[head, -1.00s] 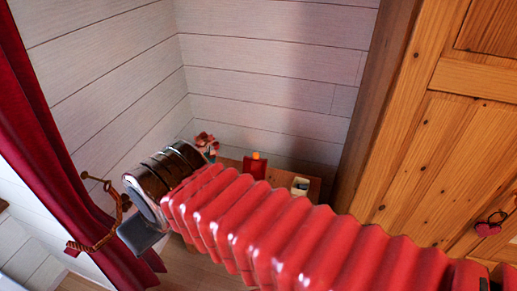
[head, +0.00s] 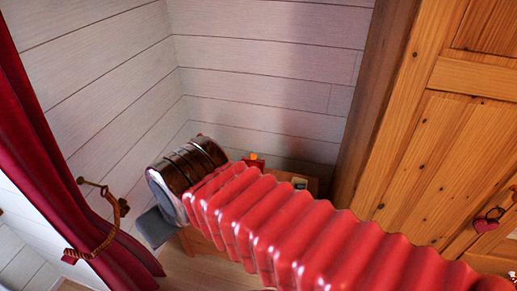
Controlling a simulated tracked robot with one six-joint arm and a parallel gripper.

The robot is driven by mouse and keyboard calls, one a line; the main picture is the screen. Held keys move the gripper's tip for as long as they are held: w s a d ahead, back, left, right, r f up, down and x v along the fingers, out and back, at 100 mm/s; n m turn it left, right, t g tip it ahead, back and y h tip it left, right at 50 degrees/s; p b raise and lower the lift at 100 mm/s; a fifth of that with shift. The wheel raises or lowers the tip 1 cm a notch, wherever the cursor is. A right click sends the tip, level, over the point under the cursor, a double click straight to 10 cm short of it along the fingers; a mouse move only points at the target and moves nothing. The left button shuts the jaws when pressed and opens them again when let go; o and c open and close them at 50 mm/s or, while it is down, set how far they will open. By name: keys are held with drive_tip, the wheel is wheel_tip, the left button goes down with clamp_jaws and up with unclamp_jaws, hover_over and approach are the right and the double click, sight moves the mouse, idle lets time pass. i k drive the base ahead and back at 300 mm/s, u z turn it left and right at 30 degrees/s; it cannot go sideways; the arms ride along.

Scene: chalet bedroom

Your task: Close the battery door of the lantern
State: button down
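A small red object with an orange top (head: 254,157) shows just above my arm, on a small wooden table (head: 314,184) in the corner. Most of it is hidden behind my arm, and I cannot tell whether it is the lantern. No battery door can be made out. My arm, with red bellows and a dark shiny wrist, reaches across to the left and ends in front of the table's left side. My gripper's fingers do not show; a grey block sticks out below the wrist.
A wooden wardrobe (head: 430,150) rises at the right. A red curtain (head: 55,150) with a rope tieback (head: 103,235) hangs at the left. Some wooden floor (head: 195,272) is clear below.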

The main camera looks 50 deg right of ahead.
sight(253, 160)
drive_tip(key=u, duration=0.05)
drive_tip(key=i, duration=1)
drive_tip(key=z, duration=0.05)
